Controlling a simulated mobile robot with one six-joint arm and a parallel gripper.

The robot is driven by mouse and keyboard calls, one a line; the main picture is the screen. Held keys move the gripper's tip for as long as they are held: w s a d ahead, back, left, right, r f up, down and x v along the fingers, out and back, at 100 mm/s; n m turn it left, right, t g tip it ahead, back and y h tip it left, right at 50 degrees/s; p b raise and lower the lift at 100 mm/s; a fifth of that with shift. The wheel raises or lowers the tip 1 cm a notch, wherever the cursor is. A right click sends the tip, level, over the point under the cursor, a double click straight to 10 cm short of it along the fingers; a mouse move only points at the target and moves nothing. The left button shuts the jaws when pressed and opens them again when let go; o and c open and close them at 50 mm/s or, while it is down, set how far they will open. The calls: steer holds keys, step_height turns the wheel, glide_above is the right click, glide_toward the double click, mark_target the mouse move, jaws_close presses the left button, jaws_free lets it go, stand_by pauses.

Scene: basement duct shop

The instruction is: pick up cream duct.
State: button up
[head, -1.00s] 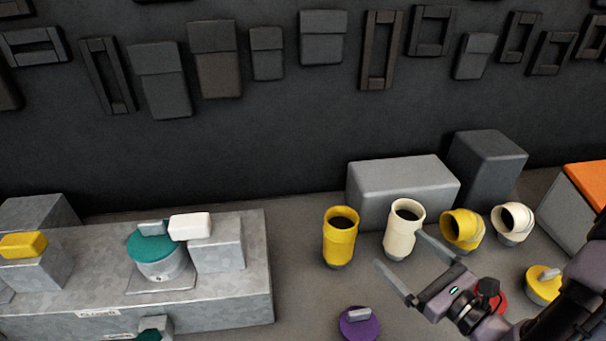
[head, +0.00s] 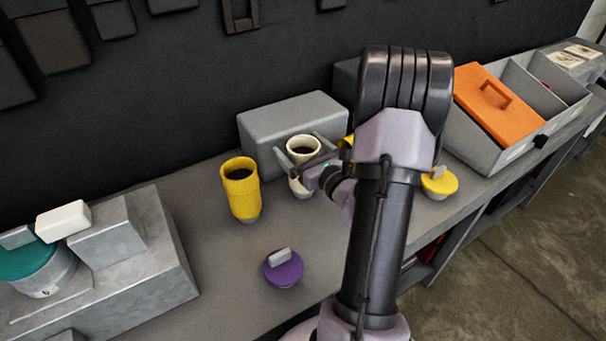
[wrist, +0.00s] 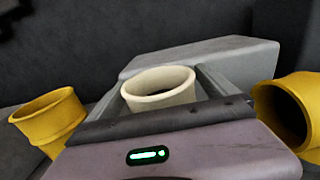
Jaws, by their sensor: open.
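The cream duct (head: 302,144) stands upright on the grey bench, a round tube with an open, dark top. Its rim and upper wall also show in the wrist view (wrist: 162,98), between the two fingers. My gripper (head: 298,149) is open, with one finger on each side of the cream duct. I cannot tell whether either finger touches it. The duct's lower part is partly hidden by my gripper in the head view and fully hidden in the wrist view.
A yellow duct (head: 241,190) stands to the left, and a yellow elbow (wrist: 289,112) is close on the right. A grey block (head: 290,118) is behind. A purple lid (head: 283,270) lies in front. An orange-lidded bin (head: 497,105) is far right. My arm hides some bench.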

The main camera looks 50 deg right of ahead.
steer(key=shift+w+d, duration=0.2)
steer(key=shift+w, duration=0.4)
jaws_close()
